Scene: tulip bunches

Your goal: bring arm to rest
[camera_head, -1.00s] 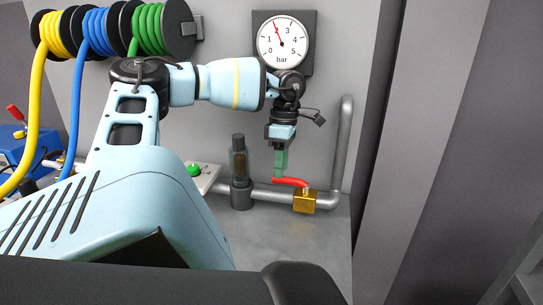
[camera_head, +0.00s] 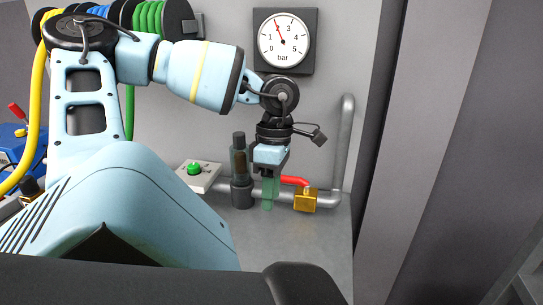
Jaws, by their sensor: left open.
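My left arm comes in from the left and bends down at the wrist below the gauge. My left gripper (camera_head: 268,203) points down with its greenish fingers in front of the grey pipe, just left of the red valve lever (camera_head: 294,180). It is open, and nothing shows between its fingers. In the picture the fingers overlap the pipe, and a small gap to the lever's left end is hard to judge. The lever sits on a brass valve body (camera_head: 305,200). My right gripper is not in view.
A pressure gauge (camera_head: 283,39) hangs on the wall, its needle near 2. A dark cylindrical filter (camera_head: 240,165) and a box with a green button (camera_head: 194,169) stand left of the gripper. Hose reels (camera_head: 160,18) hang upper left. The bench (camera_head: 290,240) in front is bare.

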